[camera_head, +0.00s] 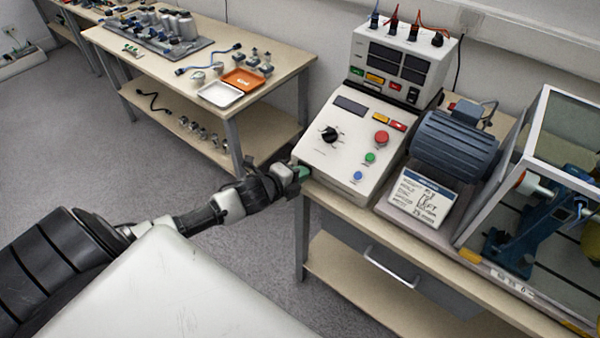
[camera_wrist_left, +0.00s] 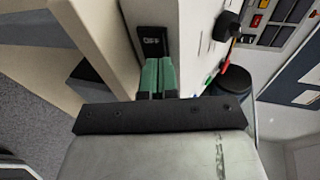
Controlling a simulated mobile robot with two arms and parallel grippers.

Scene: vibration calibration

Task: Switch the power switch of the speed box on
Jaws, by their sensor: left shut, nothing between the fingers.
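The speed box (camera_head: 345,150) is a white box with a sloped front, standing on the near bench. It carries a black knob, a red button, and green and blue buttons. In the left wrist view a black power switch (camera_wrist_left: 152,40) marked "OFF" sits on the side of the box (camera_wrist_left: 190,35). My left gripper (camera_head: 302,172) is at the box's left side, low near the bench edge. Its green fingertips (camera_wrist_left: 158,76) are shut and empty, just in front of the switch. I cannot tell whether they touch it. My right gripper is not in view.
A meter unit (camera_head: 400,60) with cables stands behind the box. Another bench (camera_head: 290,62) with trays is at the back left. The floor between is clear.

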